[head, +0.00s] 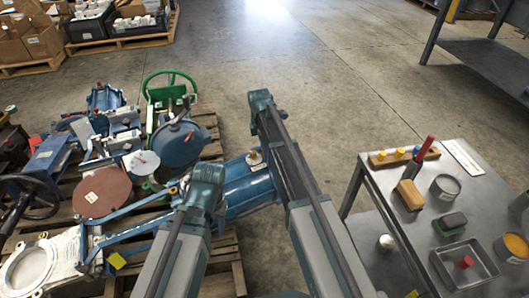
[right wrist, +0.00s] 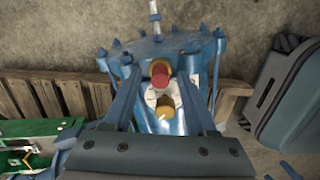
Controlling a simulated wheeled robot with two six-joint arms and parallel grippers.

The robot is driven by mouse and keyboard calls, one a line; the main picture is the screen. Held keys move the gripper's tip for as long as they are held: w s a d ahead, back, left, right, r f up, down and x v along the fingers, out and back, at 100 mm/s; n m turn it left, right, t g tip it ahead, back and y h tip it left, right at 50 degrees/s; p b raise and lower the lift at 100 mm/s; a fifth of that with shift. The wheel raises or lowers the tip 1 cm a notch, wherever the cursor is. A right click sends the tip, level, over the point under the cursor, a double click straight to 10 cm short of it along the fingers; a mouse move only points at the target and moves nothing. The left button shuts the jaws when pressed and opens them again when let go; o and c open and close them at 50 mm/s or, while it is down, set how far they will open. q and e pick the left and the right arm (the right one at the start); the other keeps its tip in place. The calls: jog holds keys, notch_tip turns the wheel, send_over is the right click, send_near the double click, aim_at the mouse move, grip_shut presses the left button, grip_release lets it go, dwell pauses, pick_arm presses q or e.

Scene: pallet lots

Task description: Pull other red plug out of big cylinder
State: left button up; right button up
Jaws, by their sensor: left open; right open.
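The big blue cylinder (head: 247,185) lies on a pallet, partly hidden behind my right arm. A brass-coloured plug (head: 254,158) stands on its top. In the right wrist view, the red plug (right wrist: 160,70) sits on the cylinder beside a brass plug (right wrist: 177,107). My right gripper (right wrist: 161,88) is open, its fingers on either side of the red plug; whether they touch it cannot be told. My left gripper (head: 207,178) is open, left of the cylinder; its fingertips are not clear. Another red plug (head: 467,262) lies in the metal tray (head: 440,270).
Valves, handwheels and a round brown plate (head: 102,192) crowd the pallet (head: 225,262) on the left. A metal cart (head: 375,185) at the right carries a wooden block (head: 410,194) and cans. A shelf (head: 485,60) stands far right.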

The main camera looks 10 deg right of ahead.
dwell(0.4)
grip_shut()
jog(key=shift+r, duration=0.15)
dwell(1.3)
jog(key=shift+s+a+r+p, duration=0.1)
jog(key=shift+r+p, duration=1.35)
jog(key=shift+p, duration=0.05)
jog(key=shift+a+r+p, duration=0.1)
jog(key=shift+r+p, duration=1.3)
jog(key=shift+p, duration=0.1)
